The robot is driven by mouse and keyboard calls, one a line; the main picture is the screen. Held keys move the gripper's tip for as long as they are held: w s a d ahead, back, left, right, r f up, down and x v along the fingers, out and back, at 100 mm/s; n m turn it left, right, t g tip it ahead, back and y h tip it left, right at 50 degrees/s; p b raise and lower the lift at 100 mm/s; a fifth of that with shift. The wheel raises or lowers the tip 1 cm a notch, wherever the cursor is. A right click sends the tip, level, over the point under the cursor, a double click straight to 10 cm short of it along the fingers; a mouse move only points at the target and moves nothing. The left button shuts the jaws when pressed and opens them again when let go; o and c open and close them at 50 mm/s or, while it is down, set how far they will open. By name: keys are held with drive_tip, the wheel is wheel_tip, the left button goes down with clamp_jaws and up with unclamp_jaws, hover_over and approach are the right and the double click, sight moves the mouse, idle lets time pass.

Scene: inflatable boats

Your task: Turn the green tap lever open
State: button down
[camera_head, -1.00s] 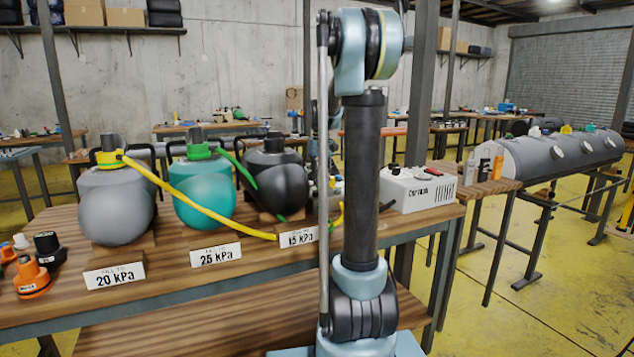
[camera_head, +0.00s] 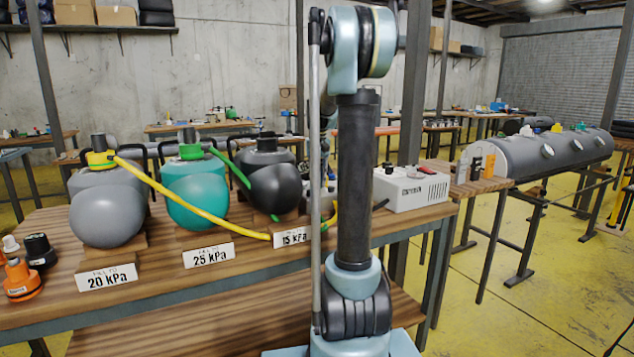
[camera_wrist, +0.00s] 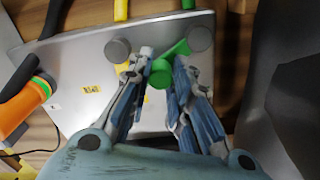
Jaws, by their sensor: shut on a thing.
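The green tap lever (camera_wrist: 181,47) shows in the wrist view, on a light grey panel (camera_wrist: 70,60). My gripper (camera_wrist: 164,66) is shut on it, with one blue-padded finger on each side. The lever slants from lower left to upper right, next to a grey round knob (camera_wrist: 200,38). A yellow lever (camera_wrist: 123,70) lies left of the fingers, below another grey knob (camera_wrist: 117,50). In the head view my own arm hides the gripper and the green lever.
An orange and black object (camera_wrist: 22,100) lies left of the panel. Grey (camera_head: 108,210), teal (camera_head: 200,195) and black (camera_head: 275,185) tanks stand on the wooden table (camera_head: 150,290). A yellow hose (camera_head: 190,208) runs right. A white box (camera_head: 410,188) stands at the right end.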

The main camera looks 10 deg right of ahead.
drive_tip(key=c, duration=1.7)
unclamp_jaws()
wheel_tip(320, 180, up, 12)
drive_tip(key=shift+w, duration=0.1)
drive_tip(key=s+a+f+t, duration=0.1)
drive_tip(key=s+f, duration=0.4)
drive_tip(key=s, duration=0.5)
drive_tip(key=s+a+f+n, duration=0.1)
drive_tip(key=s+a+f, duration=0.1)
drive_tip(key=s+f, duration=0.5)
drive_tip(key=s+a+f+t, duration=0.1)
drive_tip(key=s+f, duration=0.3)
drive_tip(key=s, duration=0.8)
drive_tip(key=s+f, duration=0.8)
drive_tip(key=f, duration=0.3)
drive_tip(key=shift+s+a+n, duration=0.25)
drive_tip(key=shift+s+n, duration=0.05)
drive_tip(key=shift+s, duration=0.05)
